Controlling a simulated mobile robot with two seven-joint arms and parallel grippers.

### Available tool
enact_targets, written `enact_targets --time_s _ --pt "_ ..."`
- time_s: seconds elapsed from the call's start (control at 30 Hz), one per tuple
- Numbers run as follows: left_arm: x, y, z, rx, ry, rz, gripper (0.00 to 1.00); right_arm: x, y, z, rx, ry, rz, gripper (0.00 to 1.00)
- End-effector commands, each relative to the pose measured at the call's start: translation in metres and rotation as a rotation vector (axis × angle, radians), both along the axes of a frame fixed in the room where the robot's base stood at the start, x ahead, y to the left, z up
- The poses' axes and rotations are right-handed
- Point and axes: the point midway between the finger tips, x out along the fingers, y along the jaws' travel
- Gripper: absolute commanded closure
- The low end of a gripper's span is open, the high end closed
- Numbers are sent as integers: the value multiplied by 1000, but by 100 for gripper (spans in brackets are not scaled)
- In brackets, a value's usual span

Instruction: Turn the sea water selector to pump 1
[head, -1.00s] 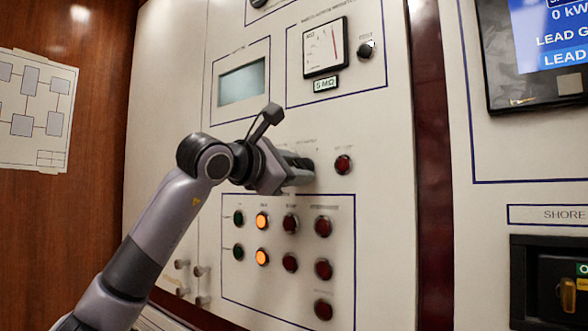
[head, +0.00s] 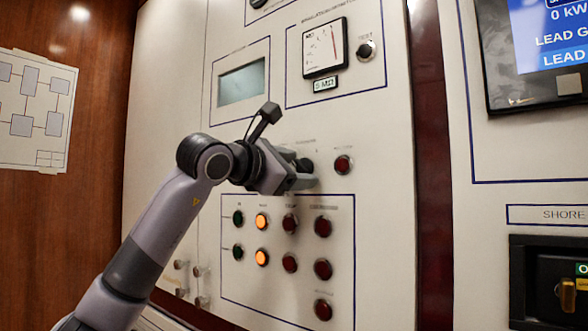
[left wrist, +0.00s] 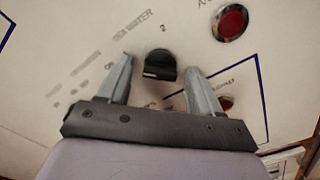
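The sea water selector is a black knob (head: 306,165) on the white panel, left of a red round lamp or button. In the left wrist view the knob (left wrist: 160,66) has a pale line along its bar, beside the printed words "SEA WATER" and a "2" above it. Which position it points to I cannot tell. My left gripper (head: 303,172) is at the panel. In the left wrist view its two fingers (left wrist: 161,70) are apart, one on each side of the knob, with gaps showing. My right gripper is not in view.
Below the selector is a framed block of green, orange and red lamps or buttons (head: 290,223). A red button (head: 343,165) is close on the right. A meter (head: 324,47) and a grey display (head: 242,83) are above. A blue screen (head: 548,40) is at the far right.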

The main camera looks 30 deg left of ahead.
Motion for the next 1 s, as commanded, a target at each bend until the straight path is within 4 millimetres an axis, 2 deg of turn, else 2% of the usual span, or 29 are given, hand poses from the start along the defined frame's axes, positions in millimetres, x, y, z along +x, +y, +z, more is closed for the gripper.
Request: enact_targets --time_s 0.17,0.6,1.0 --pt "-6 1 0 2 -3 1 36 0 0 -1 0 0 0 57" --pt "-66 5 0 0 -1 0 36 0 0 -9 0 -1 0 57" --pt "-71 6 0 0 0 0 36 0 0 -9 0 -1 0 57"
